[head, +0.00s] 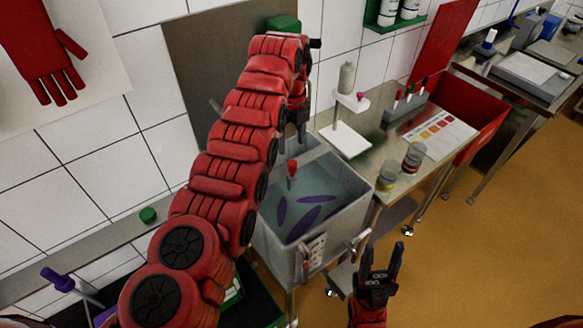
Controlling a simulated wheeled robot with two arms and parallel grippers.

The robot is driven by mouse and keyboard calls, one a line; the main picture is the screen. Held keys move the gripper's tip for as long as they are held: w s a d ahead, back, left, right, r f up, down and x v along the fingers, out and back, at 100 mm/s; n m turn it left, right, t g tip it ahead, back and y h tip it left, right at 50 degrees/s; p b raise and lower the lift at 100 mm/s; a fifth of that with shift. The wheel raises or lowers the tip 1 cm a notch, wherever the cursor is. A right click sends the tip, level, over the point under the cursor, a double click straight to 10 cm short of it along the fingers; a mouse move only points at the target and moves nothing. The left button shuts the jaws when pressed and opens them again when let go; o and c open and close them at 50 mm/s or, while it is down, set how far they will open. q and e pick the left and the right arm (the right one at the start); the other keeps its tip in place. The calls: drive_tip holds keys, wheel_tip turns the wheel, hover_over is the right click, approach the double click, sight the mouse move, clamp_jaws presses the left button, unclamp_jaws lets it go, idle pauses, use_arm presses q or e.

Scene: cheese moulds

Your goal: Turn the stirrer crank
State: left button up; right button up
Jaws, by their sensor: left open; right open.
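A grey vat (337,216) of bluish liquid stands in the middle, with several long purple shapes in the liquid. A small red knob (291,168) on a short stem shows above the liquid near its left side; I cannot tell whether it is the stirrer crank's handle. My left arm crosses in front of the vat's left part and hides much of what is there. My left gripper (297,122) points down over the vat's back edge, open, above and apart from the red knob. My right gripper (381,262) is open and empty, right of the vat's front corner.
A steel table (376,129) right of the vat holds a white stand (346,138), jars (389,174) and a colour chart (434,132). A red bin (479,103) stands beyond. A wall ledge (110,236) runs at left. The orange floor at right is clear.

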sight(292, 162)
use_arm(q)
wheel_tip(292, 162, down, 7)
drive_tip(key=p, duration=0.3)
drive_tip(key=shift+f, duration=0.15)
drive_tip(key=shift+f+p, duration=0.3)
drive_tip(key=shift+f, duration=0.5)
clamp_jaws()
idle(0.6)
